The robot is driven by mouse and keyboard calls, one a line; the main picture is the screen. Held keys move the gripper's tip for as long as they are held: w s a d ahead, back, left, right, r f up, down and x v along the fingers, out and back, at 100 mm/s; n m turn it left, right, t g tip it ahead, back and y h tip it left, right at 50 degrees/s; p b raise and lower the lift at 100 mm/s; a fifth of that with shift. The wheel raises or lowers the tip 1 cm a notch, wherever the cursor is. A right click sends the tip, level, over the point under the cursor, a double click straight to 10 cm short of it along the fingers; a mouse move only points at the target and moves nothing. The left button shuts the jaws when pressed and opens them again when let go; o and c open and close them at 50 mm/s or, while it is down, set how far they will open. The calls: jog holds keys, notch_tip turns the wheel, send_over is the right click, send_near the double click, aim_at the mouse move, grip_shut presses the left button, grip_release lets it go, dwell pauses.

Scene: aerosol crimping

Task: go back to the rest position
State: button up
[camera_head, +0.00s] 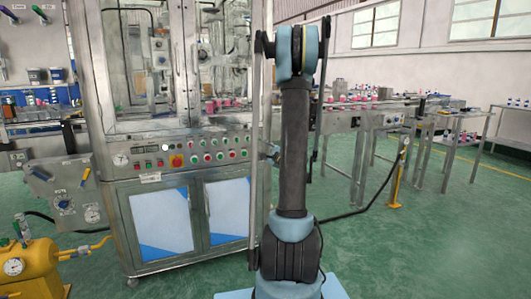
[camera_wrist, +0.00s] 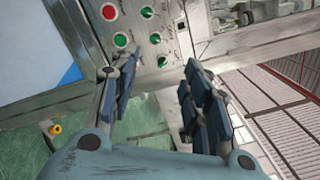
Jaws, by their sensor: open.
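My gripper shows in the wrist view (camera_wrist: 158,95), with its two dark-padded fingers spread apart and nothing between them. Beyond the fingertips is the button panel (camera_wrist: 170,25) of the crimping machine, seen tilted, with red and green buttons. In the head view my arm stands upright in front of the machine's right side. The gripper itself cannot be made out there. The crimping machine (camera_head: 165,155) is a metal cabinet with glass doors above, a row of buttons and blue-and-white lower panels.
A conveyor table (camera_head: 370,115) with pink-capped items runs right behind my arm. A yellow post (camera_head: 396,185) stands on the green floor (camera_head: 440,240), which is open at the right. A yellow tank with a gauge (camera_head: 32,268) stands at the lower left.

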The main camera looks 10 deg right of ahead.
jog(key=s+a+f+n+g+y, duration=0.1)
jog(key=s+a+f+n+g, duration=0.1)
jog(key=s+a+n+g, duration=0.5)
jog(key=s+a+f+n+g+y, duration=0.1)
jog(key=s+a+n+g, duration=0.1)
jog(key=s+a+n, duration=0.85)
jog(key=s+d+f+n+g+h, duration=0.1)
jog(key=s+d+f+g+h, duration=0.1)
jog(key=s, duration=0.7)
jog(key=s+d+f+n+g+h, duration=0.1)
jog(key=s+d+f, duration=0.3)
jog(key=s, duration=0.5)
jog(key=s+d+f+n+g+h, duration=0.2)
jog(key=s+d+f+g+h, duration=0.1)
jog(key=s, duration=0.6)
jog(key=shift+d, duration=0.2)
jog(key=shift+f, duration=0.15)
jog(key=shift+w+f, duration=0.15)
jog(key=shift+w, duration=0.2)
